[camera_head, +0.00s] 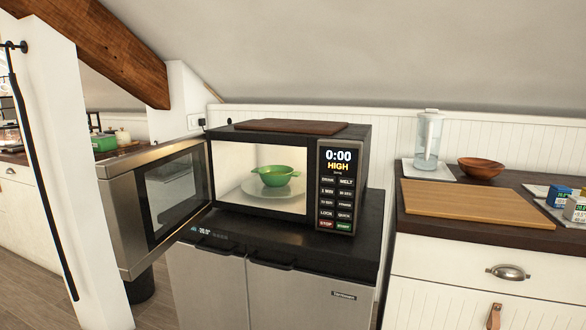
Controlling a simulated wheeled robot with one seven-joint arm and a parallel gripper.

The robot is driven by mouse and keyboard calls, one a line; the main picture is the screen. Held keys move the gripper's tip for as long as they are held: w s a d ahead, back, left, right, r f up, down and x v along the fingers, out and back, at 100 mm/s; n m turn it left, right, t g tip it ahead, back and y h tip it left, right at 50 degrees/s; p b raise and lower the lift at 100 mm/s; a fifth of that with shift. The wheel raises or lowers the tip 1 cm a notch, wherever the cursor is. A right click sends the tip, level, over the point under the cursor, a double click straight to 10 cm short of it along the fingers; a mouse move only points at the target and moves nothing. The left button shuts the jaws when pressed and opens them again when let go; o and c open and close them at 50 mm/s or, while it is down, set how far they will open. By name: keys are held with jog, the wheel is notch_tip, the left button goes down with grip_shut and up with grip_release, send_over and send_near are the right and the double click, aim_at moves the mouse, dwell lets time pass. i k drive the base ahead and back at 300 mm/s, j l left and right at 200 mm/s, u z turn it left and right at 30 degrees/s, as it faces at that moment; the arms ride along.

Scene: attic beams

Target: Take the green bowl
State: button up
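The green bowl (274,175) sits upright on a pale round plate (259,190) inside the lit microwave (345,190). It has small handle-like projections at its rim. The microwave door (155,205) stands wide open, swung out to the left. The microwave display reads 0:00 HIGH. My gripper is not in view.
The microwave stands on a dark-topped metal cabinet (215,280). A brown board (290,127) lies on top of it. The right counter holds a wooden board (470,201), a glass pitcher (428,140), a brown bowl (480,168) and small boxes. A white post (70,180) stands at left.

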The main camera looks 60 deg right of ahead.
aim_at(273, 176)
jog(key=k+z, duration=0.15)
jog(key=z, duration=0.3)
jog(key=k+l+z, duration=0.15)
jog(key=z, duration=1.4)
jog(key=i, duration=0.95)
